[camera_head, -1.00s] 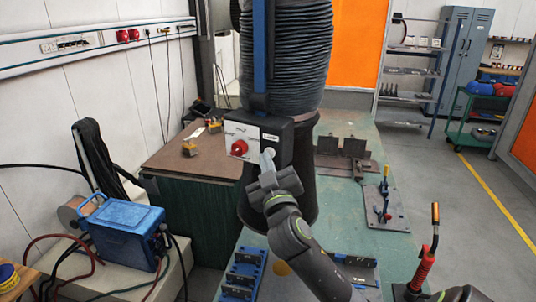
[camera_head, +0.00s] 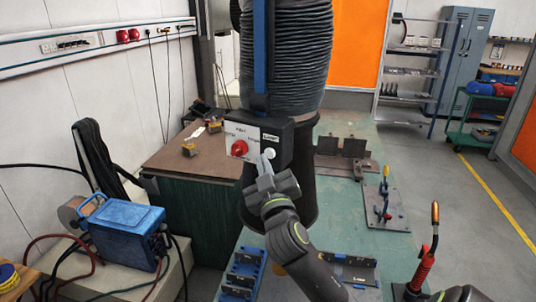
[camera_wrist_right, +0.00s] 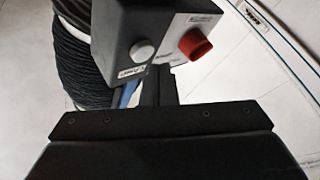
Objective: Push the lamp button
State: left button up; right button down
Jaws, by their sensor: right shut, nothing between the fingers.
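The control box (camera_head: 285,140) hangs on the front of the ribbed black extraction hose. It has a white panel with a red rotary knob (camera_head: 239,148), and a black face with a pale label and a round white lamp button (camera_head: 270,153). My right gripper (camera_head: 263,163) is shut and empty, its tips just below and left of the button. Whether they touch the box cannot be told. The right wrist view shows the white button (camera_wrist_right: 141,50) uncovered beside the red knob (camera_wrist_right: 194,45), with the dark fingers (camera_wrist_right: 155,88) close below the box. My left gripper is not seen.
The green bench (camera_head: 345,227) below carries fixtures and clamps. A red-handled tool (camera_head: 424,268) stands at the lower right. A blue welding unit (camera_head: 126,230) sits at the left. The hose (camera_head: 285,65) rises directly behind the box.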

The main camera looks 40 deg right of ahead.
jog(key=s+a, duration=0.2)
jog(key=a, duration=0.3)
jog(key=shift+s+a, duration=0.2)
jog(key=shift+a, duration=0.1)
jog(key=shift+d, duration=0.1)
dwell(0.4)
